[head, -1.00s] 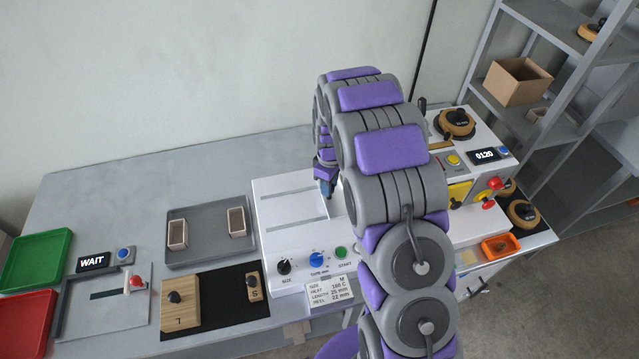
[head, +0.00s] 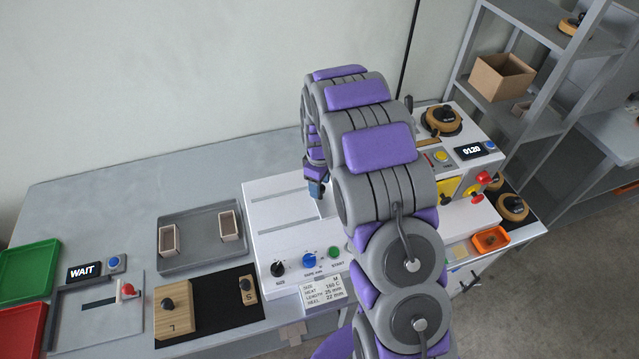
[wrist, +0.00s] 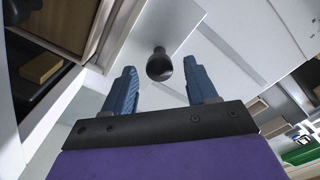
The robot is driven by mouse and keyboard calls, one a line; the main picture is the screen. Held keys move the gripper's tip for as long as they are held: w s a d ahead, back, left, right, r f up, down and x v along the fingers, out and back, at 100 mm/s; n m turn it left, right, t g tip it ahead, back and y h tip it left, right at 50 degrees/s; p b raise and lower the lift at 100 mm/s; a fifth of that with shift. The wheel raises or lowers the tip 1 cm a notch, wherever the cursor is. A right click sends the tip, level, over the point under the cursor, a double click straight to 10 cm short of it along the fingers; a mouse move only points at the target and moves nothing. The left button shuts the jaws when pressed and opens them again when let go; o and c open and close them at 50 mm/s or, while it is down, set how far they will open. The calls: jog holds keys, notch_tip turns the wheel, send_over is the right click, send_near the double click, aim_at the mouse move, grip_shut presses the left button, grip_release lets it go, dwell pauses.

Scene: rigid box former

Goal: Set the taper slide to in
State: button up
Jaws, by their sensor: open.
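A black round knob (wrist: 159,66) stands on a white surface (wrist: 150,25) in the wrist view. No label shows by it, so I cannot tell for certain that it is the taper slide's handle. My gripper (wrist: 160,80) is open, one blue finger on each side of the knob, with gaps visible. I cannot tell whether the fingertips reach its height. In the head view my gripper (head: 317,188) hangs over the white machine (head: 270,198) with slots in its top. My arm hides the machine's right part, and the knob does not show there.
The machine's front has a black dial (head: 278,269), a blue dial (head: 309,260) and a green button (head: 333,252). A grey tray (head: 190,263) with two small boxes stands left. Another white machine with a red knob (head: 484,178) stands right. The back left table is clear.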

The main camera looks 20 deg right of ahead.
notch_tip(320, 180, up, 17)
jog(key=p, duration=0.2)
jog(key=shift+w+f, duration=0.1)
dwell(0.3)
